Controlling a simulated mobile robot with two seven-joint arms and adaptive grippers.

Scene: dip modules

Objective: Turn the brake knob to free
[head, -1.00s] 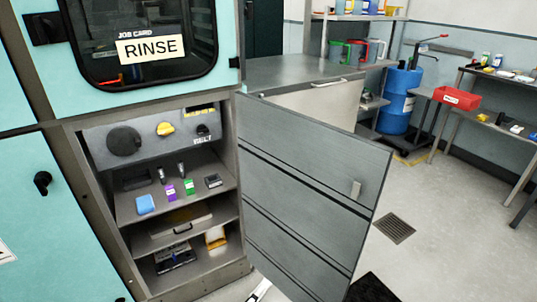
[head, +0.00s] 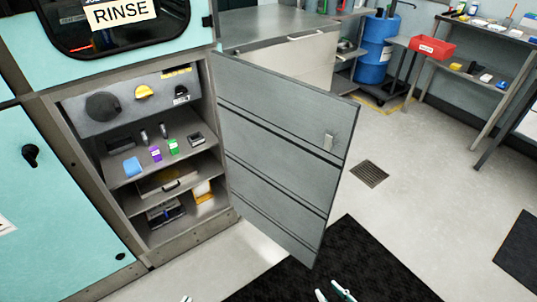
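Inside the open cabinet, a panel carries a large round black knob (head: 103,107), a yellow knob (head: 143,92) and a small black knob (head: 181,92) above a white "BELT" label. A yellow label at the panel's upper right is too small to read, so I cannot tell for sure which is the brake knob. My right gripper (head: 334,292) shows at the bottom edge, its fingertips apart and empty, far from the panel. Only a tip of my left gripper (head: 187,299) shows at the bottom edge.
The grey cabinet door (head: 280,150) stands open to the right of the panel. Shelves below hold a blue block (head: 132,167), a purple block (head: 155,153) and a green block (head: 173,146). A black mat (head: 340,260) lies on the floor; open floor is at the right.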

